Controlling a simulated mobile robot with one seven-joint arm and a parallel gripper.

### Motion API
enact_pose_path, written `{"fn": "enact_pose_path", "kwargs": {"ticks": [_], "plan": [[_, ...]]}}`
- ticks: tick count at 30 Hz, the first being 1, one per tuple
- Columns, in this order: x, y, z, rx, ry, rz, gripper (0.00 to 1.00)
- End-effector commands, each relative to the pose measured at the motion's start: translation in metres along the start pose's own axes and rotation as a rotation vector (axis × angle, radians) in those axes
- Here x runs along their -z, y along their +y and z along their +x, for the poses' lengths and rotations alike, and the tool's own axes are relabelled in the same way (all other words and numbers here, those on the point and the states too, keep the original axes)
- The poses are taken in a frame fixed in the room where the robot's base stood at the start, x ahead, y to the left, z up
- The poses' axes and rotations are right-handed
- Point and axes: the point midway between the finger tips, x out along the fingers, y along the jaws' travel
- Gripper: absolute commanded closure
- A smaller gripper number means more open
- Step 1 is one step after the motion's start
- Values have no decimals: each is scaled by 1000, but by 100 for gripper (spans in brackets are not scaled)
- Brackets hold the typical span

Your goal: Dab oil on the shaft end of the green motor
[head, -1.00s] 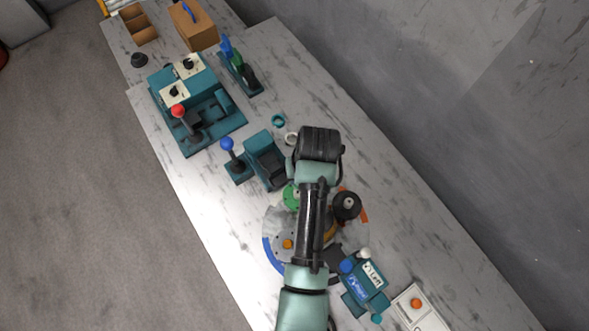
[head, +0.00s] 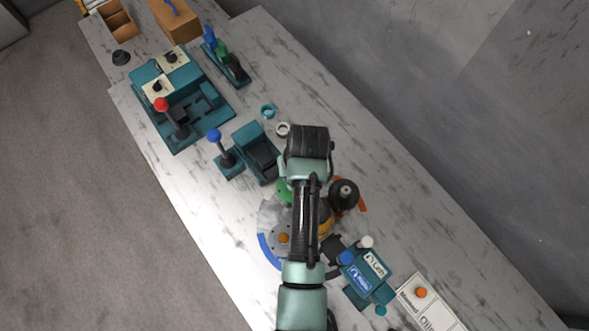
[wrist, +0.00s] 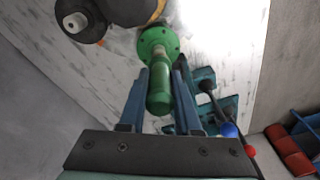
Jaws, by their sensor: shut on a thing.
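The green motor (wrist: 160,90) is between the two blue fingers of my gripper (wrist: 161,72) in the wrist view. It has a round flange with bolt holes at the far end and a narrower rounded body towards me. My gripper is shut on it. In the head view only a bit of green (head: 283,190) shows beside my arm, which hides the gripper and most of the motor. I cannot make out the shaft end clearly. A white plate with an orange knob (head: 421,292) and partly cut-off lettering that seems to begin "Oil" lies at the lower right.
A black cylinder with a pale tip (head: 344,193) stands right of my arm; it also shows in the wrist view (wrist: 75,22). A blue labelled box (head: 366,272) stands below it. A teal lever unit (head: 228,160) and a control station (head: 180,100) stand upper left. The right bench strip is clear.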

Motion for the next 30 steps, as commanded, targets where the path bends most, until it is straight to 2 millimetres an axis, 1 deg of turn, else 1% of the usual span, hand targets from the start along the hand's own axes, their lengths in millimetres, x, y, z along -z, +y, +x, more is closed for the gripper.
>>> {"fn": "enact_pose_path", "kwargs": {"ticks": [11,30], "plan": [[0,0,0,0,1,0,100],[-1,0,8,0,1,0,100]]}}
